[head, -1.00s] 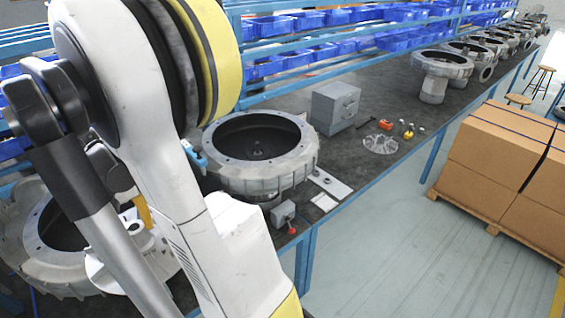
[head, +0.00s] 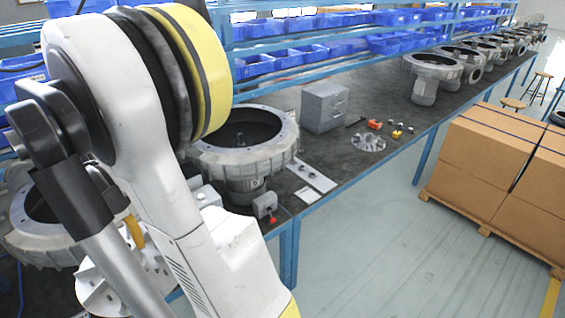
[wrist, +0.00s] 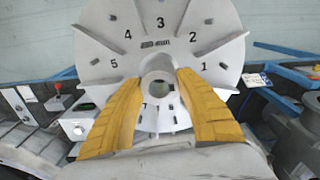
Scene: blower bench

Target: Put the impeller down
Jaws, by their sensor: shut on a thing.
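The impeller (wrist: 165,28) is a pale grey disc with numbered positions, short vanes and a central hub. It fills the upper middle of the wrist view. My gripper (wrist: 158,78) has its two yellow fingers shut on the hub, one on each side. In the head view, part of the white impeller (head: 92,287) shows at the lower left, largely hidden by my arm. One yellow finger (head: 134,231) shows above it. The impeller appears held near the bench's front side, with pale floor behind it in the wrist view. Whether it touches anything below cannot be told.
A round blower housing (head: 284,148) stands on the dark bench, another housing (head: 35,240) at the left. A grey box (head: 325,107), a finned disc (head: 369,142), a red-knobbed switch box (head: 265,205) and flat plates (head: 310,176) lie nearby. Cartons (head: 495,165) stand right.

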